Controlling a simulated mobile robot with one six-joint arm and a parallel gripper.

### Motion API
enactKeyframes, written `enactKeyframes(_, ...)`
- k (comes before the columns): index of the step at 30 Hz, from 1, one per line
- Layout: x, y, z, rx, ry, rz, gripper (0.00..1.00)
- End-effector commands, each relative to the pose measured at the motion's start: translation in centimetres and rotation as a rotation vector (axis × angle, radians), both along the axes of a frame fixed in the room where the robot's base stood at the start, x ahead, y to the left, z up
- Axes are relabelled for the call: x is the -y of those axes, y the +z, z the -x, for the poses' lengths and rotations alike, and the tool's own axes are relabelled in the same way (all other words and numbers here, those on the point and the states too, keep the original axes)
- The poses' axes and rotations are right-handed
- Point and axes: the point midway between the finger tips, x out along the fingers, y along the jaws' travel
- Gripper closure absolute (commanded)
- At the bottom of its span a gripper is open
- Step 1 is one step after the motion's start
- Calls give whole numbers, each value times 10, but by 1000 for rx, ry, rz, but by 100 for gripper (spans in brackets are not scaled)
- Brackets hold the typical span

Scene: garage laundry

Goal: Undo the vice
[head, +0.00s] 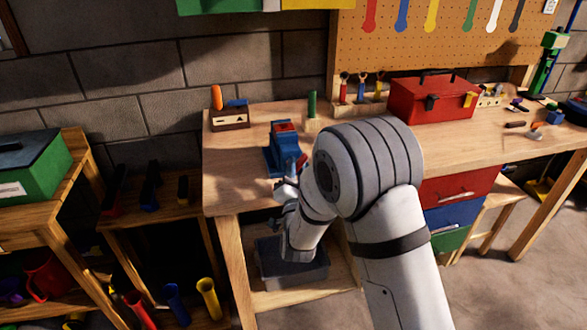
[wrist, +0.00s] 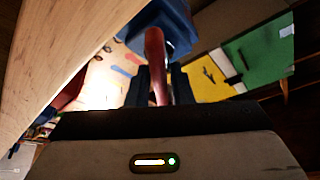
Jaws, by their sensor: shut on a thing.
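The blue vice (head: 281,150) stands on the workbench near its front left edge. Its body shows at the top of the wrist view (wrist: 162,22). The vice's red handle (wrist: 156,62) hangs down from the blue body in the wrist view and runs between my two dark fingers. My gripper (wrist: 160,82) is shut on this handle. In the head view my gripper (head: 289,188) is just in front of the vice at the bench edge, partly hidden by my arm. The inside of the vice jaws cannot be made out clearly.
The wooden workbench (head: 235,182) holds a small wooden box (head: 229,120), a green cylinder on a block (head: 311,105) and a red toolbox (head: 432,100). Its edge (wrist: 70,60) is close on the left in the wrist view. A dark bin (head: 290,265) sits below.

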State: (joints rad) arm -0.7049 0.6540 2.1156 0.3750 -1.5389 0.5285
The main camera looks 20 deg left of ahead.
Motion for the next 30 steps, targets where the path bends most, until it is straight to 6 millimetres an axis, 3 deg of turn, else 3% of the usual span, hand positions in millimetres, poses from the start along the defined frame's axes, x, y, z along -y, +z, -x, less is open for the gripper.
enactKeyframes(1,-9,0,0,0,2,0,100)
enactKeyframes(30,1,4,0,9,-2,-4,100)
